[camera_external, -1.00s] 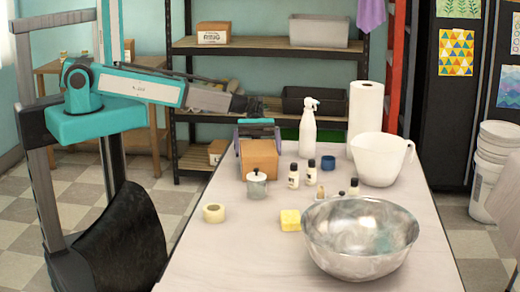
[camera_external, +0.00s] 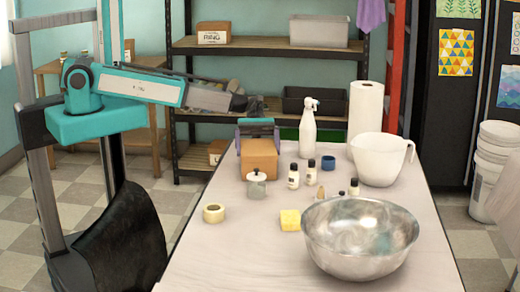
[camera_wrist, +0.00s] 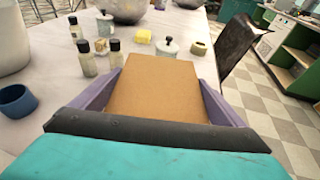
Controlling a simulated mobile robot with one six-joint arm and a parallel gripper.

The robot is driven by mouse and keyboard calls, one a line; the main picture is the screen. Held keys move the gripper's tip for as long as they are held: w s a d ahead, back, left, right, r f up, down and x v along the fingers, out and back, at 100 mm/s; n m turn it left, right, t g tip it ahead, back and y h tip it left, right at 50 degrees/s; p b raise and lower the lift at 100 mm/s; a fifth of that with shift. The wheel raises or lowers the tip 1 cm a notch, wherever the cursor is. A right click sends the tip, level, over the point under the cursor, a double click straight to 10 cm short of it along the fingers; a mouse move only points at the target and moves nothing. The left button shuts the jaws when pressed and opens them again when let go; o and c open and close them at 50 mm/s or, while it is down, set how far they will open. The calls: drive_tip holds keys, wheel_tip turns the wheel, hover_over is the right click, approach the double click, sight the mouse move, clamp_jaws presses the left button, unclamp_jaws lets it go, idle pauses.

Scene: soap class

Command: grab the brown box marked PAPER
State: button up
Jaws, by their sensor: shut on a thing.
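A plain brown cardboard box (camera_external: 259,160) stands at the far left part of the table. No PAPER marking can be read on the sides that show. My gripper (camera_external: 257,140) is shut on it from above and behind. In the wrist view the brown box (camera_wrist: 158,88) fills the space between the two purple fingers of my gripper (camera_wrist: 156,105), one along each side. In the outside view the box seems to be at table height; I cannot tell whether its underside touches the table.
A lidded metal pot (camera_external: 256,184) is close in front of the box. Small bottles (camera_external: 293,176), a blue cup (camera_external: 328,162) and a spray bottle (camera_external: 308,128) stand to its right. A tape roll (camera_external: 214,213), yellow sponge (camera_external: 290,220) and large metal bowl (camera_external: 360,238) are nearer.

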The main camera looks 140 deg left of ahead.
wheel_tip(320, 180, up, 28)
drive_tip(key=b, duration=0.3)
idle(0.7)
